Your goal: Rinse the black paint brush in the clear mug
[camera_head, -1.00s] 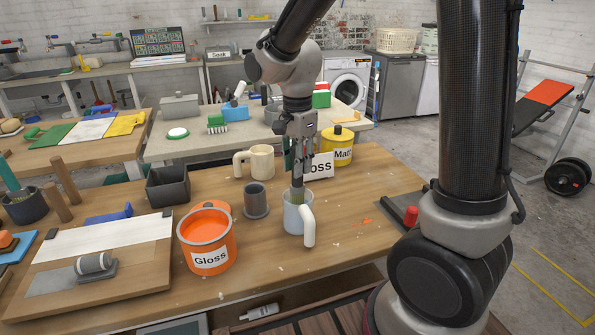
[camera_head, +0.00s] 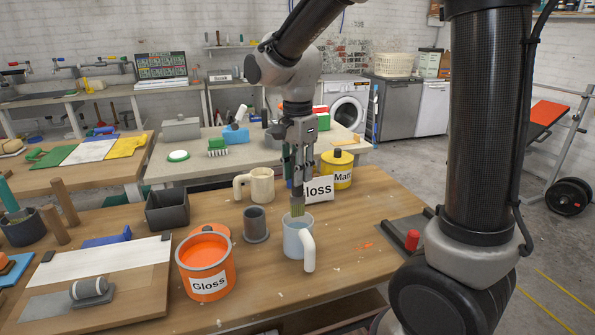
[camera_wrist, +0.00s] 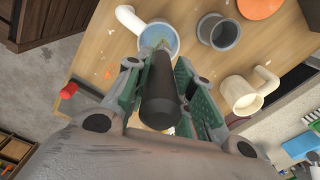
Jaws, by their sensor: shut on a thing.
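My gripper (camera_head: 298,172) is shut on the dark handle of the black paint brush (camera_head: 298,206), which points down. Its greenish-grey bristles show at the mouth of the clear mug (camera_head: 296,243), a pale bluish mug with a white handle; I cannot tell whether the tips are below the rim. In the wrist view the brush handle (camera_wrist: 160,90) lies between my gripper's fingers (camera_wrist: 160,75). The mug (camera_wrist: 129,17) shows beyond, with bluish liquid inside and the bristles over its mouth.
A grey cup (camera_head: 255,224), a cream mug (camera_head: 262,186) and an open orange Gloss can (camera_head: 208,283) stand left of the mug. The bench is mostly bare to the right.

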